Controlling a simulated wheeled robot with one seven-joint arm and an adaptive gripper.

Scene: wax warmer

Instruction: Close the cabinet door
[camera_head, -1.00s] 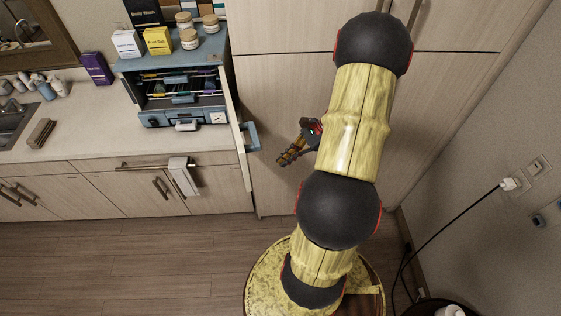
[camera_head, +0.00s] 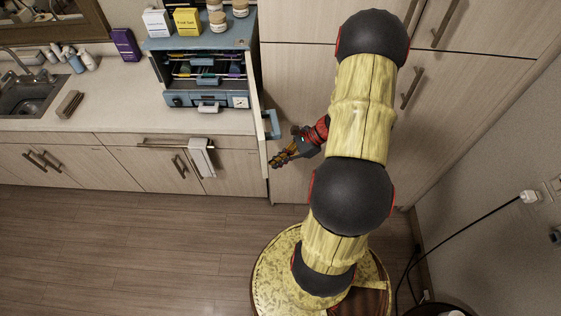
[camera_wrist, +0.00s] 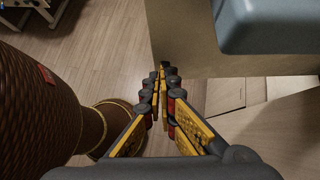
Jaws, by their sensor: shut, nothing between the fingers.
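The small blue cabinet (camera_head: 207,99) stands on the counter at upper left in the head view. Its door (camera_head: 259,115) is open, swung out toward me at the cabinet's right side and seen nearly edge-on. A blue handle (camera_head: 271,123) sits on the door's right face. My gripper (camera_head: 273,162) is shut and empty, just right of the door's lower near end and below the handle. In the wrist view, the fingertips (camera_wrist: 161,72) are at the lower edge of the pale door panel (camera_wrist: 185,38), with the blue handle (camera_wrist: 268,25) at upper right. I cannot tell whether they touch.
Jars and boxes (camera_head: 187,21) stand on the cabinet. Tall wooden cupboards (camera_head: 293,85) rise behind my arm. A towel (camera_head: 201,158) hangs from a rail on the counter front. A cable (camera_head: 470,225) runs along the right wall. The floor (camera_head: 130,250) at left is clear.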

